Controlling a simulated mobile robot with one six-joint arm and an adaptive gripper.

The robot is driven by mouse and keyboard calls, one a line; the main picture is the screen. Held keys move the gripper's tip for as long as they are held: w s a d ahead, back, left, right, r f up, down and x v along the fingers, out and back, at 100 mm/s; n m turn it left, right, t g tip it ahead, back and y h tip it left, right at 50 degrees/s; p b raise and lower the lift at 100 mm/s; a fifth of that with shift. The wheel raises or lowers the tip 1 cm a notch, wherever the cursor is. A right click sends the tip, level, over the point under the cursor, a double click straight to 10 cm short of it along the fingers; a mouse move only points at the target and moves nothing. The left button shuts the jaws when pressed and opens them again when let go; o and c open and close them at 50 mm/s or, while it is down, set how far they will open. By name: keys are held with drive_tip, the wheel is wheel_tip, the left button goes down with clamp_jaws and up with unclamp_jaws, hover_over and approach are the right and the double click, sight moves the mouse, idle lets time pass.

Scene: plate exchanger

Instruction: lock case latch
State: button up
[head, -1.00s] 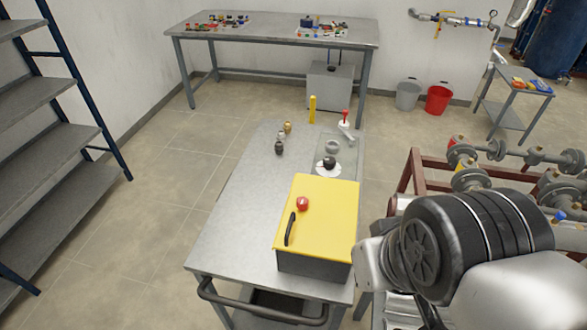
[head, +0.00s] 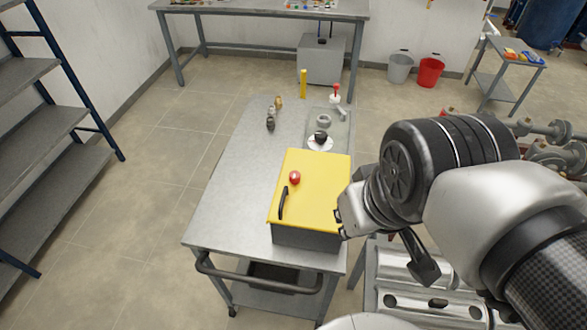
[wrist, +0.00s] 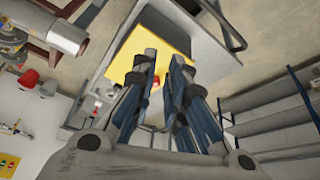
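The case is a dark grey box (head: 305,237) with a yellow lid (head: 322,185), on the near end of the grey cart. The lid looks closed. A red knob (head: 294,177) and a black handle (head: 283,203) are on the lid's left side; I cannot tell which part is the latch. In the wrist view the yellow lid (wrist: 165,42) lies beyond my gripper (wrist: 164,60). Its two fingers are apart and empty, with a bit of red (wrist: 156,82) showing between them. In the head view my arm is right of the case and hides most of the gripper.
The cart (head: 225,205) has bare top left of the case. Small fittings (head: 271,118) and a clear tray (head: 342,132) stand at its far end. A push bar (head: 260,285) is at the near end. Pipework (head: 560,150) stands to the right.

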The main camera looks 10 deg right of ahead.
drive_tip(key=shift+o, duration=1.4)
drive_tip(key=w+r+n+g+p, duration=0.1)
drive_tip(key=w+r+n+p, duration=0.1)
drive_tip(key=w, duration=0.4)
wheel_tip(320, 180, up, 2)
drive_tip(key=shift+w+a+r+p, duration=0.15)
drive_tip(key=shift+a+r+p, duration=0.05)
drive_tip(key=shift+p, duration=0.45)
drive_tip(key=shift+o, duration=0.9)
drive_tip(key=w+a+r+n+g+p, duration=0.1)
drive_tip(key=w+n+p, duration=0.3)
drive_tip(key=w, duration=0.5)
drive_tip(key=shift+w+r+p, duration=0.3)
drive_tip(key=shift+p, duration=0.15)
drive_tip(key=n+g+p, duration=0.2)
drive_tip(key=n+p, duration=0.5)
drive_tip(key=p, duration=0.1)
hover_over(295, 174)
wheel_tip(295, 174, down, 9)
wheel_tip(295, 174, down, 17)
drive_tip(key=shift+f, duration=0.15)
drive_tip(key=shift+c, duration=0.6)
drive_tip(key=c, duration=0.7)
